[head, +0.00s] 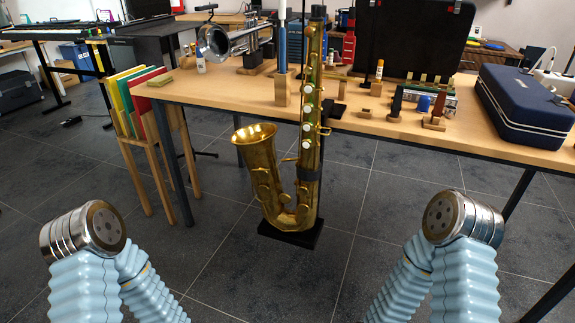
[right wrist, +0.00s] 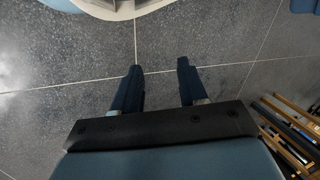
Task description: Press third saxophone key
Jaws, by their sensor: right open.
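The brass saxophone (head: 312,165) stands upright on a black base (head: 290,236) on the floor, in front of the wooden table. Several white round keys run down the front of its straight tube; the third from the top (head: 306,126) shows clear, with nothing touching it. My right gripper (right wrist: 158,82) shows in the right wrist view with two dark fingers apart and nothing between them, above bare floor. In the head view both of my bent arms show at the lower left and lower right, well apart from the saxophone, with no gripper fingers visible. My left gripper is not in view.
The wooden table (head: 215,93) stands behind the saxophone, holding a trumpet (head: 232,42), a dark blue case (head: 525,105) and small stands. A wooden rack (head: 152,165) with coloured folders is at left. Floor around the saxophone is clear. A slatted wooden item (right wrist: 290,135) shows at right in the wrist view.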

